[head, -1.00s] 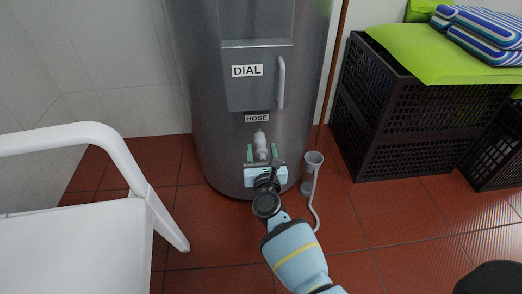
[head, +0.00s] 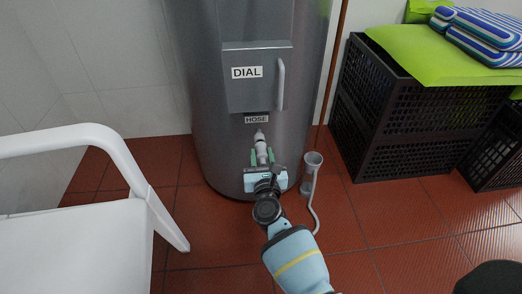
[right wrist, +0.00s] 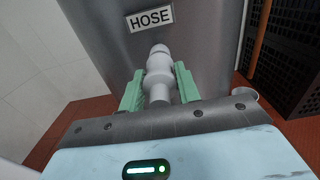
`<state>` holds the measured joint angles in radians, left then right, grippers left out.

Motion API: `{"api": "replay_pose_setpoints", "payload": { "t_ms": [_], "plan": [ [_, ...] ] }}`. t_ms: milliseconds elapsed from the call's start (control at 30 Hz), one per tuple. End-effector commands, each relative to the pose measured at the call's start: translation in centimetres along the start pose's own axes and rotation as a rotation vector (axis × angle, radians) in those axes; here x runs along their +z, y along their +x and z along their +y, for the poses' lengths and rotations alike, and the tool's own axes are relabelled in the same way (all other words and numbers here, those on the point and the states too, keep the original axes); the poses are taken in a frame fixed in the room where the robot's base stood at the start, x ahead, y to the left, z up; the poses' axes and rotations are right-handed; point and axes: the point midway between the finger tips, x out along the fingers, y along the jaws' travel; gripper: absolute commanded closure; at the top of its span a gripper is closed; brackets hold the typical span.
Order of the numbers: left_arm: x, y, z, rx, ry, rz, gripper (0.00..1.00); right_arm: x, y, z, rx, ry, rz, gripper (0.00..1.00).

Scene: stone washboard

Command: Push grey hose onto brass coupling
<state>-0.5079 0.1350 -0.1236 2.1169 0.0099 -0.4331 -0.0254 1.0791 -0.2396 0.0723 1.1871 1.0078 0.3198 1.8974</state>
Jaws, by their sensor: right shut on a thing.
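My right gripper (head: 262,156) is low in front of the grey metal tank. Its two green fingers are shut on a pale grey, ringed tubular piece, which I take to be the grey hose (head: 261,143). In the right wrist view the hose (right wrist: 159,62) stands up between the fingers (right wrist: 160,85), its rounded top end just below the HOSE label. I see no brass-coloured part, so the brass coupling cannot be made out; whether the hose touches anything at its top end is unclear. My left gripper is not in view.
The tank (head: 222,150) carries a DIAL label (head: 247,72) and a HOSE label (head: 257,119). A grey funnel-topped cup (head: 313,160) with a thin pale tube stands close right of my gripper. A white chair (head: 75,240) is at left, black crates (head: 415,125) at right.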

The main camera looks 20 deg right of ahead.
Motion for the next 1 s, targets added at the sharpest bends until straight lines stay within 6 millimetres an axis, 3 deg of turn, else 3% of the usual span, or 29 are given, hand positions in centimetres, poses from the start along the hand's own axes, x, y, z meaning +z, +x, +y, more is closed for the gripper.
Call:
{"api": "replay_pose_setpoints", "payload": {
  "t_ms": [1000],
  "plan": [
    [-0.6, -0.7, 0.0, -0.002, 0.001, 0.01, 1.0, 0.1, -3.1, 0.0, 0.001, 0.0, 0.0, 0.99]
  ]
}}
